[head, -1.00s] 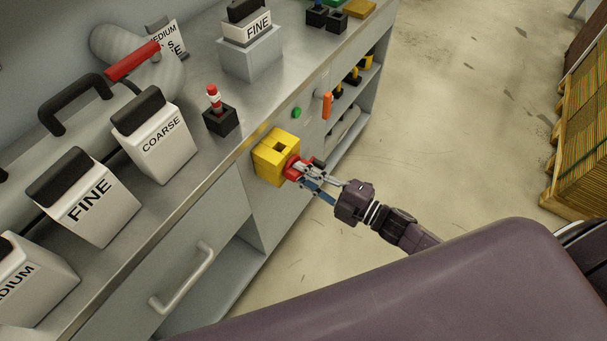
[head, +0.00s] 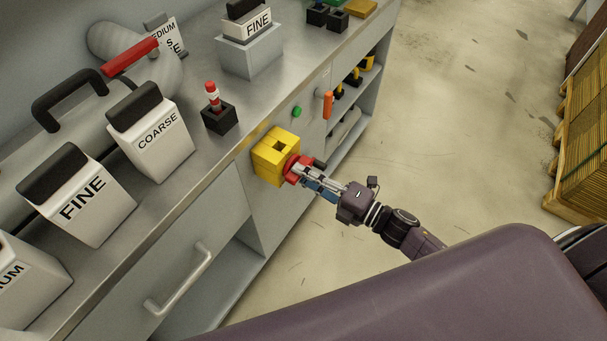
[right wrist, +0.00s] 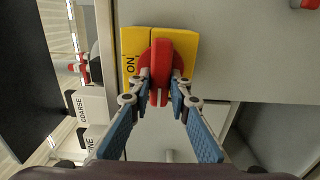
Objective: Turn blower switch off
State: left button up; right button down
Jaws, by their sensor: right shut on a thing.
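The blower switch is a yellow box (head: 274,152) on the front of the metal cabinet, with a red knob (head: 291,166) on its face. In the right wrist view the yellow plate (right wrist: 188,45) carries the word ON at its left side, and the red knob (right wrist: 161,60) has its grip bar standing upright in the picture. My right gripper (head: 300,171) is at the knob; in the right wrist view its fingertips (right wrist: 161,88) are shut on the bar from both sides. An OFF mark is not visible. My left gripper is not in view.
White boxes labelled COARSE (head: 162,142) and FINE (head: 88,200) stand on the metal counter. A green button (head: 296,112) and an orange handle (head: 328,104) are near the switch. A drawer handle (head: 180,280) sticks out below. The floor at right is clear up to a pallet stack (head: 590,140).

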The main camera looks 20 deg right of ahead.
jog(key=shift+f, duration=0.1)
jog(key=c, duration=1.8)
grip_release()
jog(key=v, duration=1.2)
